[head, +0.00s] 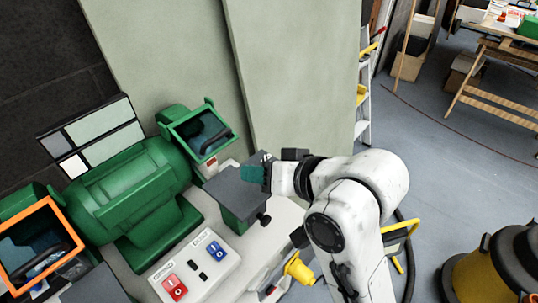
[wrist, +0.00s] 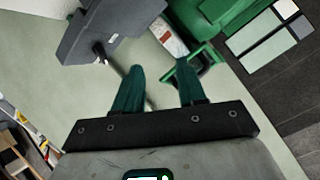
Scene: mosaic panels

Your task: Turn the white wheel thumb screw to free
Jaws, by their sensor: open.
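A green bench grinder (head: 135,195) stands on a pale bench. A pale part with a red label (head: 210,166), perhaps the white wheel, sits under its right-hand green guard (head: 201,130); it also shows in the wrist view (wrist: 170,36). A grey block (head: 238,196) beside it carries a black knob (head: 264,219); the knob also shows in the wrist view (wrist: 99,54). I cannot tell whether this knob is the white wheel thumb screw. My gripper (wrist: 160,67) is open and empty, its teal fingers apart from the knob. In the head view, my gripper (head: 252,174) is over the grey block.
A control box (head: 195,264) with red and blue switches is at the bench front. An orange-framed guard (head: 38,212) is at the left. A yellow part (head: 298,269) is near my arm. A ladder (head: 364,95) and a yellow-black machine (head: 498,263) stand on the right.

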